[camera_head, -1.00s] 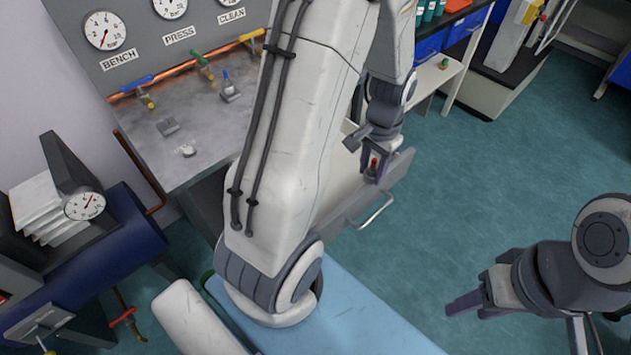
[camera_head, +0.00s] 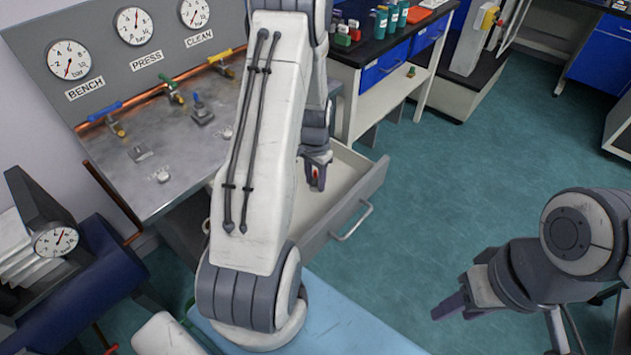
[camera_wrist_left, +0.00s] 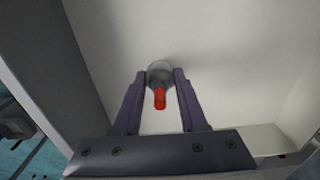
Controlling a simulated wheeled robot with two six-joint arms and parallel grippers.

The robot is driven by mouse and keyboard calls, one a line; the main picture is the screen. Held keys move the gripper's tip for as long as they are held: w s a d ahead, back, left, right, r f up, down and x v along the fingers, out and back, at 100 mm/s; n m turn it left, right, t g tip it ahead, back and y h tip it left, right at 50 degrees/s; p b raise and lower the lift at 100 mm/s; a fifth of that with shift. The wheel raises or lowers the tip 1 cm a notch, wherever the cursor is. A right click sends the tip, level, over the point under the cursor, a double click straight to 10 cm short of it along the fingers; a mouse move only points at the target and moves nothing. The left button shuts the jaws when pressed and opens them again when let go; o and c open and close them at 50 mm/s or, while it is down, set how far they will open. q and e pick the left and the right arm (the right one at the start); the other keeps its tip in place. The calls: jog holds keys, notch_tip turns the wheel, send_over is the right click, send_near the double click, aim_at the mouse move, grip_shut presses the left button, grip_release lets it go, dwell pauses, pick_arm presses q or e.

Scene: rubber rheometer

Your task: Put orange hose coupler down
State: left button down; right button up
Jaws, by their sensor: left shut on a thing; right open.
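My left gripper (camera_head: 316,180) is over the open white drawer (camera_head: 335,195) in the head view. It is shut on the orange hose coupler, which looks red-orange with a grey round end. The coupler (camera_wrist_left: 160,98) shows between the two fingers of my left gripper (camera_wrist_left: 160,76) in the left wrist view, its grey end at the fingertips. The pale drawer interior (camera_wrist_left: 220,45) lies behind it; I cannot tell whether the coupler touches it. My right gripper (camera_head: 452,306) is open and empty, above the floor at the right.
The drawer's grey front with its handle (camera_head: 352,222) stands out over the green floor. A steel bench (camera_head: 165,145) with valves lies to the left under a gauge panel (camera_head: 120,50). A dark counter (camera_head: 365,50) with several bottles is behind. My left arm covers much of the middle.

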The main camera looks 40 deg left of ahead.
pick_arm(q)
jog(key=shift+f, duration=0.45)
jog(key=shift+f, duration=0.1)
jog(key=shift+c, duration=2.2)
grip_release()
